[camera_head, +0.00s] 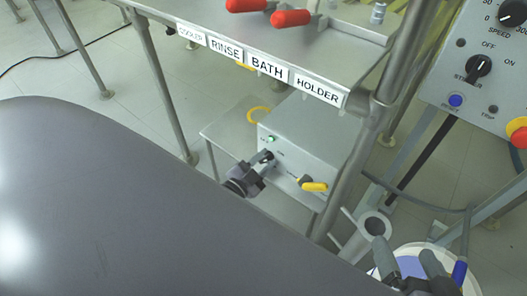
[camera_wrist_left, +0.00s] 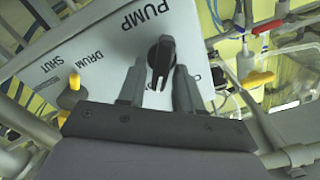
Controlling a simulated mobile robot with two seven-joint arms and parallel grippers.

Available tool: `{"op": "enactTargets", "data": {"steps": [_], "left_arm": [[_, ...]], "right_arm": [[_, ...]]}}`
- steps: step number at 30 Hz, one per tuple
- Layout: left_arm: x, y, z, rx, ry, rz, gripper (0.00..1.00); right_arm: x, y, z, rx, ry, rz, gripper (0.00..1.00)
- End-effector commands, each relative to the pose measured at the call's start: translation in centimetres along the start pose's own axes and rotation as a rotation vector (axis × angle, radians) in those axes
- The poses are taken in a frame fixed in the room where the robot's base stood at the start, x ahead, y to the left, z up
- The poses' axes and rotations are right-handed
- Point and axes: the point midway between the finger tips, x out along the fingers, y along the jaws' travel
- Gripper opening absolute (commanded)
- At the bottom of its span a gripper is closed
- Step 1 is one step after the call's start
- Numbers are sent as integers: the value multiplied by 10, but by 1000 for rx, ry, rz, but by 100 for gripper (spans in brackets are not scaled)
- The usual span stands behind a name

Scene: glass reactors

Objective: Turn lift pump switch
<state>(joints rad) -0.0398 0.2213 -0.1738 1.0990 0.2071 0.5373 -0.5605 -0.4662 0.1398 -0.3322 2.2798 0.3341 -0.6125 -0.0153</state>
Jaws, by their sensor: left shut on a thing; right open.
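The lift pump switch is a black knob (camera_wrist_left: 161,55) on a light grey panel (camera_wrist_left: 100,50) marked PUMP in the left wrist view. My left gripper (camera_wrist_left: 158,82) is shut on this knob, one finger on each side. In the head view my left gripper (camera_head: 263,160) is at the front of the grey pump box (camera_head: 310,140), below the labelled shelf. The gripper largely hides the knob there. A green light (camera_head: 271,139) is just above the gripper. My right gripper (camera_head: 405,257) is open and empty at the lower right, above a white bucket.
A yellow valve handle (camera_head: 313,186) sits right of the left gripper on the box. The labelled shelf (camera_head: 330,55) and its metal post (camera_head: 350,180) stand close by. A control panel (camera_head: 470,60) with knobs and buttons is at upper right. A bucket (camera_head: 470,284) is below it.

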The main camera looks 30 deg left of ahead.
Motion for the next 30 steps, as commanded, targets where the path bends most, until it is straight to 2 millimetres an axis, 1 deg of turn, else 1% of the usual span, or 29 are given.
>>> {"op": "enactTargets", "data": {"steps": [9, 22, 23, 24, 30], "left_arm": [[-1, 2, 0, 80, -1, 1, 4], [-1, 2, 0, 87, -1, 1, 4], [-1, 2, 0, 87, -1, 1, 41], [-1, 2, 0, 87, -1, 1, 43], [0, 2, 0, 87, -1, 1, 43]], "right_arm": [[-1, 2, -1, -11, -1, 11, 100], [-3, 3, 4, -7, -10, 17, 100], [-3, 3, 4, -7, -10, 17, 100], [-3, 3, 4, -7, -10, 17, 100], [-3, 4, 4, -8, -11, 16, 100]]}}
